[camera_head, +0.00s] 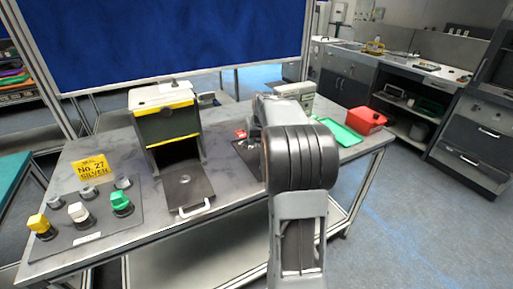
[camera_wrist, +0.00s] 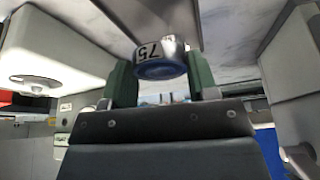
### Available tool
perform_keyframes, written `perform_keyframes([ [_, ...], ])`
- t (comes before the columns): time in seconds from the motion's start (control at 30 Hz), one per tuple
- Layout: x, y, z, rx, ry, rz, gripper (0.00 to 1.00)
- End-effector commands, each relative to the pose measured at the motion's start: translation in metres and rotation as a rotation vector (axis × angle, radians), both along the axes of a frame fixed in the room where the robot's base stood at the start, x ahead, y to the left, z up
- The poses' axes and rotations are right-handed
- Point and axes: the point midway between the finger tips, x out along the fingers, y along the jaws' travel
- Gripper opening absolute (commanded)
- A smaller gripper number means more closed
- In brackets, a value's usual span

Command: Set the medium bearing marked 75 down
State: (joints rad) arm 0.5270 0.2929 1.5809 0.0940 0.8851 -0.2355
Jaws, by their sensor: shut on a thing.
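The medium bearing (camera_wrist: 161,58) is a short silver ring with a blue face and a white label reading 75, upside down in the wrist view. My gripper (camera_wrist: 162,80) is shut on it, with a green fingertip on either side. In the wrist view a grey surface shows behind the bearing; I cannot tell whether the bearing touches it. In the head view the bearing and my gripper are hidden behind my arm.
The grey table (camera_head: 232,187) carries a yellow-trimmed machine (camera_head: 167,120) with a handled dark tray (camera_head: 187,188). At left are a yellow sign (camera_head: 92,167) and a dark board with yellow, white and green knobs (camera_head: 121,201). A red box (camera_head: 365,119) and green tray (camera_head: 340,134) stand at right.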

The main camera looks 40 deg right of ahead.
Motion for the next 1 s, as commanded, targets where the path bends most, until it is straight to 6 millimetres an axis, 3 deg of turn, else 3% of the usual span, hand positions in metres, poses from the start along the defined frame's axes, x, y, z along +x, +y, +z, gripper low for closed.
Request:
perform_keyframes([
  [0.1, 0.014, -0.006, -0.019, 0.001, 0.002, 0.001, 0.22],
  [0.3, 0.027, -0.012, -0.036, -0.001, -0.001, 0.003, 0.22],
  [0.57, 0.034, -0.015, -0.045, 0.0, -0.001, 0.004, 0.22],
  [0.8, 0.034, -0.015, -0.074, 0.001, 0.0, 0.004, 0.22],
  [1.0, 0.034, -0.015, -0.075, -0.001, -0.002, 0.004, 0.22],
])
